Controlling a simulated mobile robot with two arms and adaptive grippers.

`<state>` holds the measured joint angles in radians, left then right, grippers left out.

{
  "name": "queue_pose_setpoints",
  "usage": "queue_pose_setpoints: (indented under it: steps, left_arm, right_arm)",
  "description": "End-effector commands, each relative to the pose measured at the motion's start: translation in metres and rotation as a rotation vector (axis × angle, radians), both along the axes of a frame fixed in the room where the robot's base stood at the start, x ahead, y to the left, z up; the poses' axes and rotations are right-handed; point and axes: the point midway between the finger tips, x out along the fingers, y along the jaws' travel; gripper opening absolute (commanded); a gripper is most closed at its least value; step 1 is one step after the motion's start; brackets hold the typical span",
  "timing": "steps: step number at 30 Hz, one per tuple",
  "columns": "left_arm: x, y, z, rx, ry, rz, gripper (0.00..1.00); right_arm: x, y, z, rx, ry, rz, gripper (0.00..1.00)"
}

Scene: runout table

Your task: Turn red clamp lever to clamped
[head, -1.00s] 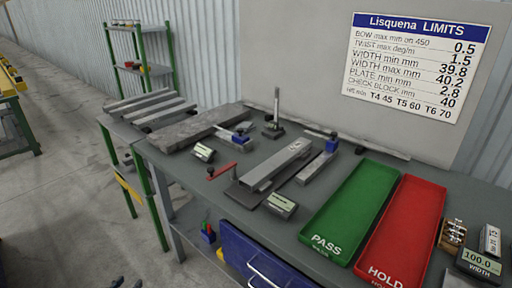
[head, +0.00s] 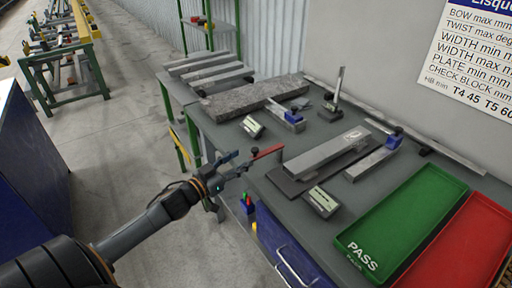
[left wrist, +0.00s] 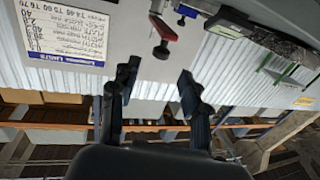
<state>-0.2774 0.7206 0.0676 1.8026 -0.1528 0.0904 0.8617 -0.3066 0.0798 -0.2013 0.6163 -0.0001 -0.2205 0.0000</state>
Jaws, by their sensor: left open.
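The red clamp lever (head: 267,152) is at the table's left front edge, beside a grey bar on a dark plate. It also shows in the left wrist view (left wrist: 164,29), just beyond the gap between my fingers. My left gripper (head: 236,163) is at the lever's left end in the head view, fingers towards it. In the left wrist view the left gripper (left wrist: 160,68) is open, with nothing between its fingers. I cannot tell from the head view whether a fingertip touches the lever. My right gripper is not in view.
The grey bar (head: 327,150) lies right of the lever, with a small display box (head: 322,201) in front. Another display box (head: 252,127) stands behind the lever. The green PASS tray (head: 412,222) and red tray (head: 478,245) are at right. A blue drawer cabinet (head: 285,250) is below.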

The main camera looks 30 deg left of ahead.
Motion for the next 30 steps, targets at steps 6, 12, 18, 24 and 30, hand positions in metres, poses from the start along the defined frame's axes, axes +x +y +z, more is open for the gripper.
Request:
queue_pose_setpoints:
  steps: [6, 12, 18, 24, 30]
  left_arm:
    - [0.035, -0.006, 0.002, -0.001, -0.003, 0.001, 0.46]
    - [0.059, -0.010, 0.001, -0.001, -0.001, 0.001, 0.46]
    - [0.071, -0.013, 0.000, -0.001, 0.000, 0.000, 0.46]
    - [0.073, -0.013, -0.001, -0.001, 0.001, 0.001, 0.46]
    - [0.073, -0.013, -0.001, -0.001, 0.001, 0.000, 0.30]
  right_arm:
    - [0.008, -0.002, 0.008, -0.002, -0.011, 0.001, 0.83]
    - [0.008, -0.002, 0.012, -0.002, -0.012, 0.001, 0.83]
    - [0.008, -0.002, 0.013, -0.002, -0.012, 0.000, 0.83]
    - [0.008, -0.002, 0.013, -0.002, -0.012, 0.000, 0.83]
    - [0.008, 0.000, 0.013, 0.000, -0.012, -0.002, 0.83]
